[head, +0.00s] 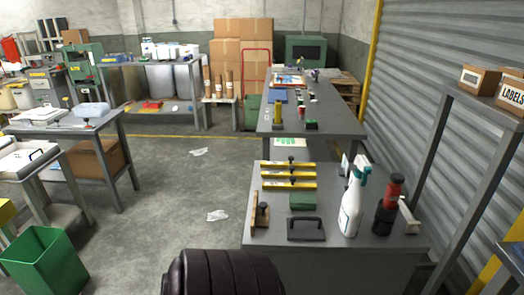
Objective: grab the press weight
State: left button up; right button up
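No label marks a press weight, so I cannot tell for certain which thing it is. A dark grey block with a black handle (306,228) lies at the front of the near grey table and may be the press weight. Behind it is a small green block (302,201). To its left is a wooden piece with a black knob (261,213). Neither of my grippers shows in the head view.
The near table (393,252) also holds several yellow bars (289,176), a white spray bottle (351,207) and a dark red-topped bottle (388,207). A green bin (43,262) stands at lower left. A shelf rises at right. Open floor lies left of the table.

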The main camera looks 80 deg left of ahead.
aim_at(306, 228)
jog(key=u, duration=2)
